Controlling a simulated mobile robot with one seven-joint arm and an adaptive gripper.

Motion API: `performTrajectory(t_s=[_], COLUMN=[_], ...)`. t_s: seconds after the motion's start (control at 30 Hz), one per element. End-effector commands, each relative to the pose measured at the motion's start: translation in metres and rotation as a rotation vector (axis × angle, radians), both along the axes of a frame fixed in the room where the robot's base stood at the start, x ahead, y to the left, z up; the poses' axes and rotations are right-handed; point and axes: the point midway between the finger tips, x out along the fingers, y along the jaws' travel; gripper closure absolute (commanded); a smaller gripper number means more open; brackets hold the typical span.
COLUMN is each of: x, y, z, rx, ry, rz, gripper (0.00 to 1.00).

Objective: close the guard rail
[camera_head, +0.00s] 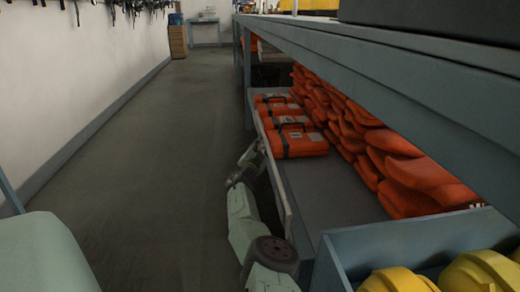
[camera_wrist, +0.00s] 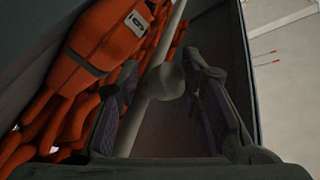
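The guard rail (camera_head: 279,190) is a long pale bar along the aisle-side front of the lower shelf. In the wrist view, a pale rod (camera_wrist: 150,97) with a rounded knob, which looks like part of this rail, runs lengthwise between my fingers. My gripper (camera_head: 250,160) is on the aisle side of the rail, close to its middle. In the wrist view, my gripper (camera_wrist: 161,82) has its two purple-padded fingers spread apart, one on each side of the rod. I cannot tell whether either finger touches it.
Above is a long workbench (camera_head: 400,75). A blue-grey bin (camera_head: 345,262) with yellow helmets (camera_head: 398,281) stands at the near right. The aisle floor (camera_head: 150,160) on the left is clear.

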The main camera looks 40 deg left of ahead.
Motion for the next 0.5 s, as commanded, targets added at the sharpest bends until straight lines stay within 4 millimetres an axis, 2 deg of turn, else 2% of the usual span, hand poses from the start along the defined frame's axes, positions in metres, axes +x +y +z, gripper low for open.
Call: performTrajectory(t_s=[0.17,0.5], x=[0.0026,-0.0022], y=[-0.0023,0.0018], z=[0.0037,-0.0011], rx=[0.004,-0.004], ry=[-0.003,-0.009], rz=[-0.007,0.002], gripper=[0.56,0.56])
